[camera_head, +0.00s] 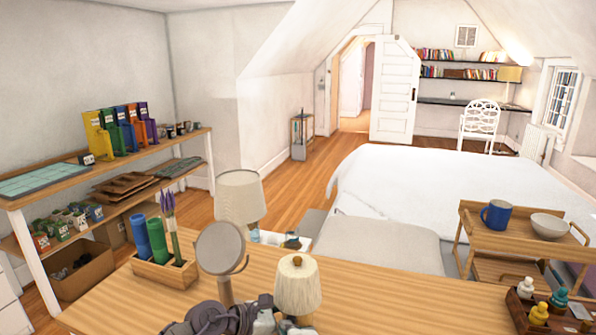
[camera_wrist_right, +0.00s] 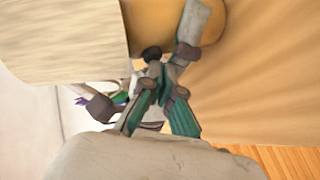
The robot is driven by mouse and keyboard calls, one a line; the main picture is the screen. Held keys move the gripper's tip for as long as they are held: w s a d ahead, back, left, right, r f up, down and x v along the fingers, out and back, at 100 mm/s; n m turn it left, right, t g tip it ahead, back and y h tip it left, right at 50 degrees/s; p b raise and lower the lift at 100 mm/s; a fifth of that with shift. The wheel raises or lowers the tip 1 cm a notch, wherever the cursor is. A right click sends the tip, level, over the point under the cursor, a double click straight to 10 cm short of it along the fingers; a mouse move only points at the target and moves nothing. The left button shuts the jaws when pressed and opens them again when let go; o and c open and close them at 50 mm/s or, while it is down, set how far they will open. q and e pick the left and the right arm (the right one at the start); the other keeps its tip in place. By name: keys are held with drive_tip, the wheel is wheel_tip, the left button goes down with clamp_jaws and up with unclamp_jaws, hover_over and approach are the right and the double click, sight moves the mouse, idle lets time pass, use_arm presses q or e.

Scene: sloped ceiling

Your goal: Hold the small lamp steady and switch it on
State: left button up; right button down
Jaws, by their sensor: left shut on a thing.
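The small lamp (camera_head: 298,283) stands at the near edge of the wooden table, its cream shade showing no glow. In the right wrist view its shade (camera_wrist_right: 62,40) fills the upper left, beside a rounded wooden part. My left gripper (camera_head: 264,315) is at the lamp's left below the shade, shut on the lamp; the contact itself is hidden. My right gripper (camera_wrist_right: 156,84) is close under the lamp in its wrist view. Its green-padded fingers converge and overlap other gripper parts, so its opening is unclear. I cannot make out the switch.
A round mirror (camera_head: 220,248) stands just left of the lamp. A wooden holder (camera_head: 165,275) with green and blue cylinders is farther left. A larger lamp (camera_head: 240,197) stands behind. A tray (camera_head: 520,312) of small bottles is at right. The tabletop right of the lamp is clear.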

drive_tip(key=shift+w+d, duration=0.65)
drive_tip(key=shift+w, duration=0.25)
idle(0.3)
drive_tip(key=shift+s, duration=0.1)
drive_tip(key=shift+s+f, duration=0.2)
drive_tip(key=shift+s, duration=0.4)
drive_tip(key=shift+s+a, duration=0.15)
drive_tip(key=shift+s, duration=0.3)
drive_tip(key=shift+s+a+r, duration=0.1)
drive_tip(key=shift+s+a, duration=0.3)
drive_tip(key=shift+s, duration=0.45)
drive_tip(key=shift+s+a+f, duration=0.1)
drive_tip(key=shift+s+a, duration=0.3)
drive_tip(key=shift+s, duration=0.45)
drive_tip(key=shift+s+a+r, duration=0.1)
drive_tip(key=shift+s+a, duration=0.3)
drive_tip(key=shift+s, duration=0.45)
